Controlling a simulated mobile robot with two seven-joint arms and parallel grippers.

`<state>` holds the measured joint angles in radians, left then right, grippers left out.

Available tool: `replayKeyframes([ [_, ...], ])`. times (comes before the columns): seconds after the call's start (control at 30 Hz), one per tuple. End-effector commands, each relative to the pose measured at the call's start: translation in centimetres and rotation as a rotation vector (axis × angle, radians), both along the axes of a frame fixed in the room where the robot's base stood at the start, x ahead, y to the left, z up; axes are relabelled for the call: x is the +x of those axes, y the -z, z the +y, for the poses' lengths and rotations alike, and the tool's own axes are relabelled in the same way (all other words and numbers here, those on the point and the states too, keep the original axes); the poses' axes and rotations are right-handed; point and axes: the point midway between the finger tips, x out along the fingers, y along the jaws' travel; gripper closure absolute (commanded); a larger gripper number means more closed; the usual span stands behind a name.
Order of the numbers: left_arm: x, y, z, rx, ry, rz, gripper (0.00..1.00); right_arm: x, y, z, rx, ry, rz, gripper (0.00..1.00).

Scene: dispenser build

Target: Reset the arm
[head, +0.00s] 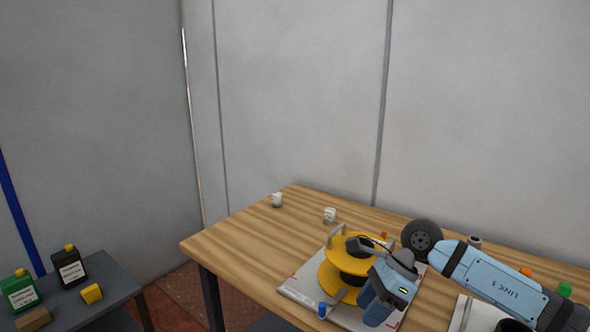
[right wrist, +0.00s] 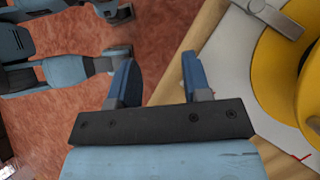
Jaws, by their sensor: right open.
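My right arm reaches in from the right in the head view. My right gripper (head: 372,308) points down in front of the yellow dispenser (head: 333,282) and hides part of it. In the right wrist view the gripper (right wrist: 158,78) is open, with two blue fingers apart and nothing between them. The dispenser has two yellow discs, one above the other, and stands on a white board (head: 300,286). In the right wrist view the yellow disc (right wrist: 280,70) is to the right of the fingers, apart from them. My left gripper does not show.
A green block (head: 564,289) is at the right. A grey side table (head: 115,280) holds bottles and blocks. The table's left part is clear.

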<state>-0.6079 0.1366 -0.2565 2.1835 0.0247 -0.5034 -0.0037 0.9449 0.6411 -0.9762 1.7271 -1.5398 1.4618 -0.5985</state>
Motion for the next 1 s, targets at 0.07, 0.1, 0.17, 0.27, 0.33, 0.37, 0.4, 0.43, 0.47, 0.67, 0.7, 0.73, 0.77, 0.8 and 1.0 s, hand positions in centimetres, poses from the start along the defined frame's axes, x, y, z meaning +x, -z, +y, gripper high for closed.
replayKeyframes([
  [0.07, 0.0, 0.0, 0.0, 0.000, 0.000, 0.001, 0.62, -2.6, 1.0, 3.7, 0.179, 0.036, 0.098, 0.56],
  [0.1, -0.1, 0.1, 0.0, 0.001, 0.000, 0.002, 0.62, -3.9, 1.2, 5.4, 0.277, 0.065, 0.158, 0.56],
  [0.17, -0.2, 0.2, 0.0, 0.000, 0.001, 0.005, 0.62, -5.6, 1.0, 7.7, 0.427, 0.122, 0.256, 0.56],
  [0.27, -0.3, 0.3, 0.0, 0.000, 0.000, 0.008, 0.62, -7.9, 0.1, 10.5, 0.666, 0.242, 0.440, 0.56],
  [0.33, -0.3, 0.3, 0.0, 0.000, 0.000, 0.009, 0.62, -8.9, -0.7, 11.6, 0.821, 0.342, 0.581, 0.56],
  [0.37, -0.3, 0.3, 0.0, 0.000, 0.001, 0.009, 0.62, -9.2, -0.9, 11.9, 0.885, 0.390, 0.647, 0.56],
  [0.4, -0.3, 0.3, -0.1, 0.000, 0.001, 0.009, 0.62, -9.5, -1.3, 12.1, 0.967, 0.457, 0.734, 0.56],
  [0.43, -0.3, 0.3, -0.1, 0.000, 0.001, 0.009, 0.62, -9.6, -1.5, 12.1, 1.027, 0.511, 0.801, 0.56],
  [0.47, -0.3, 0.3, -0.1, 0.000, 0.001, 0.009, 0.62, -9.7, -1.6, 12.0, 1.083, 0.565, 0.872, 0.56],
  [0.67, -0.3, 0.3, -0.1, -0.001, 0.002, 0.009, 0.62, -9.4, 0.3, 8.8, 1.398, 0.986, 1.356, 0.56],
  [0.7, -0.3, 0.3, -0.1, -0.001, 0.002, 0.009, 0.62, -9.5, 1.3, 7.8, 1.446, 1.080, 1.457, 0.56],
  [0.73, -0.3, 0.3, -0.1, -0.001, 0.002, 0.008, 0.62, -9.5, 2.2, 7.1, 1.480, 1.153, 1.532, 0.56],
  [0.77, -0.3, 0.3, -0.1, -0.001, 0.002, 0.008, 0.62, -9.7, 3.2, 6.3, 1.509, 1.227, 1.610, 0.56],
  [0.8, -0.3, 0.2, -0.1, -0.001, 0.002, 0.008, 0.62, -10.0, 4.6, 5.2, 1.543, 1.328, 1.711, 0.56],
  [1.0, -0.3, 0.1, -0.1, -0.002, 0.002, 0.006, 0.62, -13.8, 12.4, 0.6, -1.516, -1.689, -2.021, 0.56],
])
